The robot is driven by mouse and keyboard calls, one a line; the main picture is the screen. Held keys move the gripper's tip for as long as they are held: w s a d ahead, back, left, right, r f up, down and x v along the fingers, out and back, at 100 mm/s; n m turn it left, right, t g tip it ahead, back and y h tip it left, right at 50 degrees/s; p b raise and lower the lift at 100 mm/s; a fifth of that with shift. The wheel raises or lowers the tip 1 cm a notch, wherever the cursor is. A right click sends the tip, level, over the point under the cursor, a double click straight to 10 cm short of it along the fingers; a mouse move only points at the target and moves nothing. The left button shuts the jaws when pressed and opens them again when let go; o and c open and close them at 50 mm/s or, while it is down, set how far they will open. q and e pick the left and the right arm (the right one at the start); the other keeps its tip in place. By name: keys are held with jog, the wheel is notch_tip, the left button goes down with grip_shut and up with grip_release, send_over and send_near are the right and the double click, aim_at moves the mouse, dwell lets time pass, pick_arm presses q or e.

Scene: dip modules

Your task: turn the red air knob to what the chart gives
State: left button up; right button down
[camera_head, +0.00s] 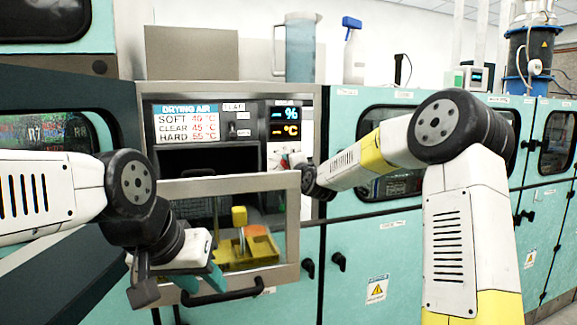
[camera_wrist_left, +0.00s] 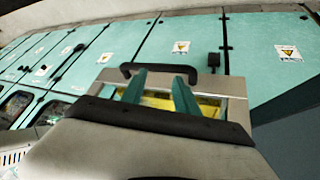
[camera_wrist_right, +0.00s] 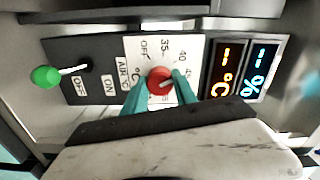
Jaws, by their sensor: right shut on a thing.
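The red air knob (camera_wrist_right: 159,80) sits on a white dial plate in the right wrist view. OFF, 35 and 40 are readable around it; other marks are partly covered by a finger. A pale pointer mark on the knob is too small to read surely. My right gripper (camera_wrist_right: 160,88) is shut on the knob, one teal finger on each side. The chart (camera_head: 187,123) is headed DRYING AIR: SOFT 40 °C, CLEAR 45 °C, HARD 55 °C. A small card (camera_head: 233,105) beside it seems to read CLEAR. My left gripper (camera_wrist_left: 160,90) is open and empty near the door handle (camera_wrist_left: 160,68).
The display (camera_wrist_right: 240,70) shows dashes beside % and °C. A green-tipped switch (camera_wrist_right: 46,77) stands on the same panel, marked ON and OFF. A framed glass door (camera_head: 291,225) is below, with a yellow tray (camera_head: 262,246) showing behind it. A jug and spray bottle (camera_head: 353,52) stand on top.

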jog(key=m, duration=0.5)
jog(key=shift+d+f, duration=0.1)
dwell(0.4)
jog(key=c, duration=1)
grip_release()
jog(key=v, duration=0.8)
